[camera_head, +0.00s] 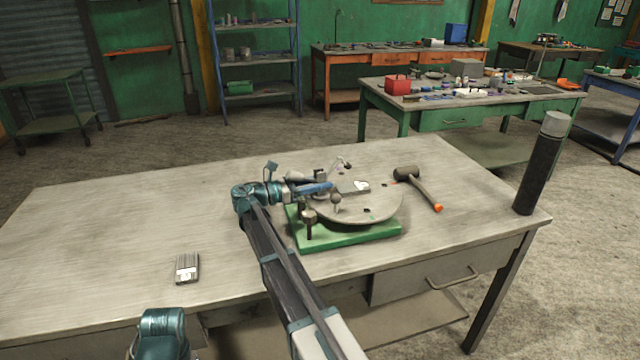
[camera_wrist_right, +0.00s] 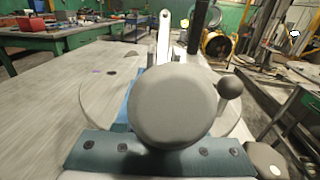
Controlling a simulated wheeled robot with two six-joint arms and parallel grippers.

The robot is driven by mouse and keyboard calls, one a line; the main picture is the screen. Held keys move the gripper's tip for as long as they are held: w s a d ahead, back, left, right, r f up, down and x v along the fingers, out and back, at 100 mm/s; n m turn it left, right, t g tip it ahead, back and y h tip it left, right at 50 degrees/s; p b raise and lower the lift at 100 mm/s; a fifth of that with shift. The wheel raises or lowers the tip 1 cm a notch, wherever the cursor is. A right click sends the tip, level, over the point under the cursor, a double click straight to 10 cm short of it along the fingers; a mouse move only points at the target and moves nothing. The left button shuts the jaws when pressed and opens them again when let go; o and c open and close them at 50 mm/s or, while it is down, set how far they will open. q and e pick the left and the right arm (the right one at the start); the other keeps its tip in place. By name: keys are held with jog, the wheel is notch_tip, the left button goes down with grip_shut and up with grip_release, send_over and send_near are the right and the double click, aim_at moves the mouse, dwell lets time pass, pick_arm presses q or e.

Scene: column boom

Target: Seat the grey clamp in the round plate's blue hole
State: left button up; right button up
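The grey round plate (camera_head: 385,207) lies on a green base (camera_head: 345,236) on the table. My right gripper (camera_head: 318,188) is over the plate's left part. In the right wrist view a large grey disc, apparently the top of the grey clamp (camera_wrist_right: 172,105), sits at the fingers and hides most of them. One blue finger (camera_wrist_right: 128,100) shows on its left. The gripper seems shut on the clamp; its lower end is hidden. A dark hole (camera_head: 367,210) shows near the plate's front; I cannot make out the blue hole. My left gripper is not in view.
A ball knob (camera_head: 336,198) and another knobbed post (camera_head: 309,217) stand close to my right gripper. A mallet (camera_head: 420,186) lies right of the plate. A black cylinder (camera_head: 537,170) stands at the right edge. A small grey item (camera_head: 187,268) lies front left; the table's left is clear.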

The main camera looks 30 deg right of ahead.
aim_at(320, 170)
jog(key=shift+o, duration=0.6)
jog(key=shift+r, duration=0.1)
jog(key=shift+r+p, duration=3.75)
jog(key=shift+p, duration=0.05)
jog(key=o, duration=0.6)
jog(key=shift+c, duration=0.2)
jog(key=shift+f, duration=0.1)
jog(key=w+a, duration=0.2)
jog(key=a, duration=1.1)
jog(key=shift+a, duration=0.4)
